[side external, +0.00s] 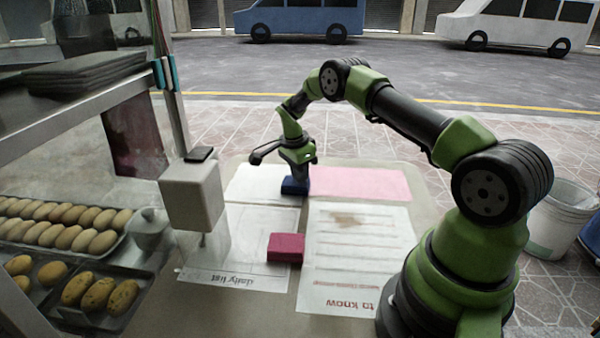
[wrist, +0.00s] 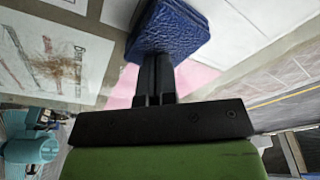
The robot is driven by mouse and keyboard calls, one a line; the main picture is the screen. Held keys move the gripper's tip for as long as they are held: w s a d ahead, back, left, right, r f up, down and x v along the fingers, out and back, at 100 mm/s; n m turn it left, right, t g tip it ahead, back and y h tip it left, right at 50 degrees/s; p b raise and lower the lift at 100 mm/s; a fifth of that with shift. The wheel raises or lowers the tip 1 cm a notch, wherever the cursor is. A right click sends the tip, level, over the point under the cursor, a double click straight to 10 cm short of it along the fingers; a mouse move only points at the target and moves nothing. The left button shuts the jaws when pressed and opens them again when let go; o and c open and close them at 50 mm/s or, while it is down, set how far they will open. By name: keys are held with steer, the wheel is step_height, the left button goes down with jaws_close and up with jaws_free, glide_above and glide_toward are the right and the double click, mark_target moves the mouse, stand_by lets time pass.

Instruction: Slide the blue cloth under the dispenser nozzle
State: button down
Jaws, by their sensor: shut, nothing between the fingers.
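The blue cloth (side external: 295,186) is a small folded block lying on the table, on or beside the white sheet at the back. In the wrist view the blue cloth (wrist: 170,30) sits right at the tips of my gripper (wrist: 155,62). My gripper (side external: 298,172) is shut with nothing between its fingers, pointing down directly above or against the cloth; I cannot tell whether they touch. The dispenser (side external: 194,195) is a pale box with a dark top, standing left of the cloth.
A red folded cloth (side external: 286,247) lies between the cloth and the table's front. Printed sheets (side external: 358,245) and a pink sheet (side external: 365,184) cover the table. A lidded pot (side external: 149,232) and trays of baked goods stand left. A white bucket (side external: 562,218) stands right.

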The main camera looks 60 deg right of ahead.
steer(key=w+a, duration=0.2)
steer(key=a, duration=0.3)
steer(key=w+a, duration=0.1)
steer(key=a, duration=0.4)
steer(key=w+a+f, duration=0.1)
steer(key=w+a, duration=0.1)
steer(key=a, duration=0.3)
steer(key=shift+w+a, duration=0.2)
steer(key=shift+w, duration=0.15)
steer(key=shift+r, duration=0.1)
steer(key=shift+w+d+r, duration=0.1)
steer(key=shift+r, duration=0.95)
step_height(320, 180, up, 9)
